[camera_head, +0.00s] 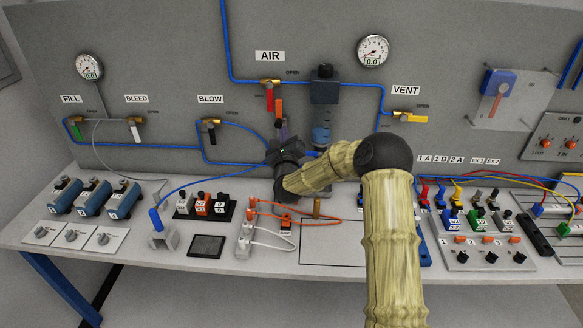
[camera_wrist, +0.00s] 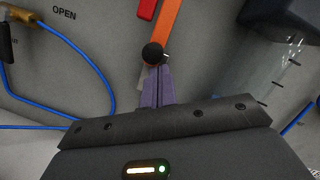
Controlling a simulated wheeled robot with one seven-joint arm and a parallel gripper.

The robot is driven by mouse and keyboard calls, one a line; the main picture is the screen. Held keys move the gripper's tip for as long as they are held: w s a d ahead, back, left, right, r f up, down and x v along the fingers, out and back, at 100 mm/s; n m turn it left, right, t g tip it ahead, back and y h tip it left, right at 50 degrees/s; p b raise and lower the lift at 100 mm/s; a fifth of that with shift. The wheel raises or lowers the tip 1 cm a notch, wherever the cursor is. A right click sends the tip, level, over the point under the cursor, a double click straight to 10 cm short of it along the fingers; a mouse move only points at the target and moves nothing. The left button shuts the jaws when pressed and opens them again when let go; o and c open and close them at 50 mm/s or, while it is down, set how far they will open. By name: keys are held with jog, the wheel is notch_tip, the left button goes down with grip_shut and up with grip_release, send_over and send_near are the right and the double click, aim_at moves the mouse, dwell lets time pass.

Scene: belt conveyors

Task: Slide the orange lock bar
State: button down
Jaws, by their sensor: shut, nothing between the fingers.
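The orange lock bar (camera_head: 279,107) is on the grey wall panel, just below and right of the red AIR valve handle (camera_head: 269,98). In the wrist view the orange bar (camera_wrist: 163,34) runs down to a round black knob (camera_wrist: 152,54), with the red handle (camera_wrist: 148,8) at its upper left. My gripper (camera_head: 283,130) is at the lower end of the bar. In the wrist view its purple-grey fingers (camera_wrist: 157,76) are shut with nothing between them. The fingertips are right at the knob; I cannot tell whether they touch it.
A dark cylindrical filter unit (camera_head: 324,92) stands close right of the bar, and its dark body (camera_wrist: 290,20) fills the wrist view's upper right. A blue hose (camera_wrist: 75,45) curves at left. The bench (camera_head: 350,258) below holds several switches and cables.

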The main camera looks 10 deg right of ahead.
jog(key=s+d+f+b, duration=0.1)
jog(key=s+f+b, duration=0.3)
jog(key=s, duration=0.6)
jog(key=shift+s+f, duration=0.15)
jog(key=shift+f, duration=0.45)
jog(key=s+a+f+n+g+y+p, duration=0.3)
jog(key=s+n+g, duration=0.5)
jog(key=n, duration=0.8)
jog(key=s+d+n+g, duration=0.2)
jog(key=s+n+g, duration=0.1)
jog(key=s, duration=0.5)
jog(key=s+d+n+g+h+p, duration=0.1)
jog(key=s+d+n+g, duration=0.1)
jog(key=s+n, duration=0.4)
jog(key=s+d+r+n+g+p, duration=0.1)
jog(key=s+d+n+g, duration=0.2)
jog(key=s, duration=0.7)
jog(key=shift+s+n+g+h, duration=0.3)
jog(key=shift+s+n+g, duration=0.05)
jog(key=shift+n+g, duration=0.6)
